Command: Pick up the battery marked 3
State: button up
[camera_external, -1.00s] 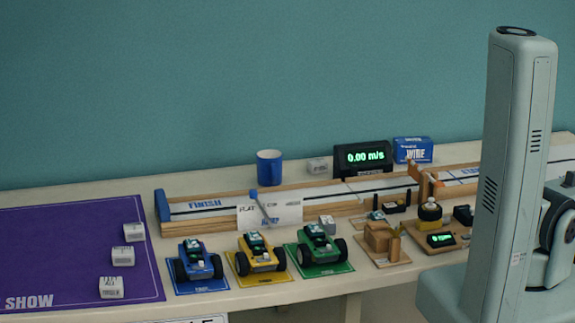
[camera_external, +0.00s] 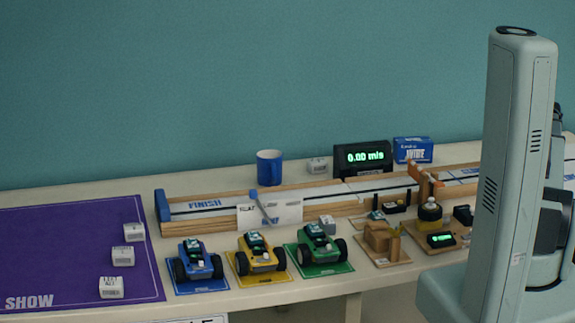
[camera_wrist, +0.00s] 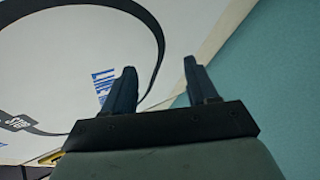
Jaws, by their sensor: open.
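My gripper (camera_wrist: 160,68) is open and empty in the wrist view, its two dark fingers pointing up over a white surface; it does not show in the external view. No mark 3 can be read on anything. Small white blocks with dark print, too small to read, stand in the external view. Three are on the purple mat: a back one (camera_external: 134,232), a middle one (camera_external: 123,257) and a front one (camera_external: 111,288). Another white block (camera_external: 317,166) is beside the blue mug, and one (camera_external: 327,223) is behind the green car. I cannot tell which is the battery.
Blue (camera_external: 198,262), yellow (camera_external: 262,254) and green (camera_external: 318,245) cars stand along the front edge. A wooden track (camera_external: 215,222), a blue mug (camera_external: 269,167) and a speed display (camera_external: 362,158) are behind. The wrist view shows a curved black line (camera_wrist: 158,40).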

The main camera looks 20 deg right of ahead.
jog(key=w+a+r+n+y, duration=0.1)
jog(key=w+a+n, duration=0.15)
jog(key=a, duration=0.75)
jog(key=w+a+r+n+y, duration=0.1)
jog(key=w+a, duration=0.3)
jog(key=a, duration=0.6)
jog(key=w+a+r+n+y, duration=0.15)
jog(key=w+a, duration=0.25)
jog(key=a, duration=0.6)
jog(key=s+a+r+n+g, duration=0.1)
jog(key=s+a+r+n, duration=0.15)
jog(key=a, duration=1.15)
jog(key=s+a+r+n+g, duration=0.1)
jog(key=s+a, duration=0.2)
jog(key=a, duration=1.1)
jog(key=s+a+r+n, duration=0.2)
jog(key=a, duration=1.2)
jog(key=r+n, duration=0.2)
jog(key=n, duration=0.1)
send_over(254, 236)
jog(key=w+d, duration=0.5)
jog(key=w, duration=0.1)
jog(key=s+a+f, duration=0.2)
jog(key=s+a, duration=0.3)
jog(key=s, duration=0.7)
jog(key=shift+g, duration=0.3)
jog(key=shift+x, duration=6.65)
jog(key=shift+w+a+r, duration=0.1)
jog(key=shift+w+a, duration=0.05)
grip_shut()
